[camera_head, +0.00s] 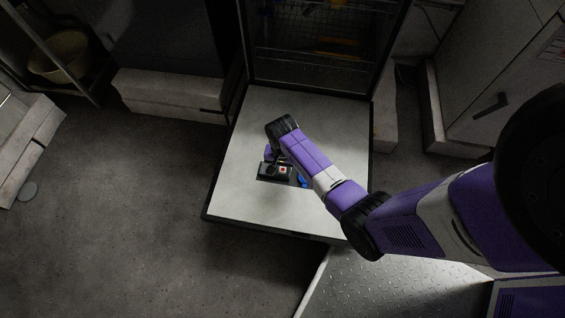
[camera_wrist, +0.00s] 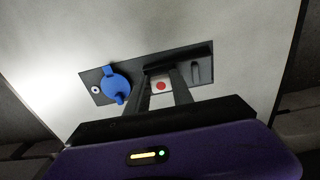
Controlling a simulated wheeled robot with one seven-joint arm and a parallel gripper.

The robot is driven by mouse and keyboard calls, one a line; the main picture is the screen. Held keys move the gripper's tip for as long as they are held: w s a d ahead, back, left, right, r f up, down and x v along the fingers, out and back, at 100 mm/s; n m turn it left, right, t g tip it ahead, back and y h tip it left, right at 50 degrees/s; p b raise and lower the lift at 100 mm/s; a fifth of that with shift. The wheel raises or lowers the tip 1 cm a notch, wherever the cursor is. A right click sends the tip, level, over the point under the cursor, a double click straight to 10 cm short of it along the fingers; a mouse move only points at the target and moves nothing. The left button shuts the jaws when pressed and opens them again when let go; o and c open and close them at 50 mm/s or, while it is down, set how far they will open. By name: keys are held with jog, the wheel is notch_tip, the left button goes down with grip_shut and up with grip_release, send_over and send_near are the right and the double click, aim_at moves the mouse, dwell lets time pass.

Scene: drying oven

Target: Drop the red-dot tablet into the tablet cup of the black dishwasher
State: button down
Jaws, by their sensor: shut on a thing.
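The white tablet with a red dot (camera_wrist: 160,86) is between the two fingers of my gripper (camera_wrist: 160,76), which is shut on it. The tablet also shows in the head view (camera_head: 283,170). My gripper points down at the dark dispenser panel (camera_wrist: 205,72) on the inside of the lowered dishwasher door (camera_head: 240,180). The tablet and fingers overlap the dark recessed part of the panel, which looks like the tablet cup; the fingers and tablet partly hide it. I cannot tell the height gap between tablet and cup.
A round blue cap (camera_wrist: 117,82) sits on the panel to the left of my fingers in the wrist view. The dishwasher interior with wire racks (camera_head: 315,35) stands open behind the door. The door around the panel is bare. White cabinets (camera_head: 490,75) stand at right.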

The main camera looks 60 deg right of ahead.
jog(key=shift+f, duration=0.2)
jog(key=c, duration=1)
grip_release()
jog(key=shift+c, duration=0.2)
notch_tip(320, 180, up, 8)
jog(key=p, duration=0.3)
jog(key=shift+f, duration=0.1)
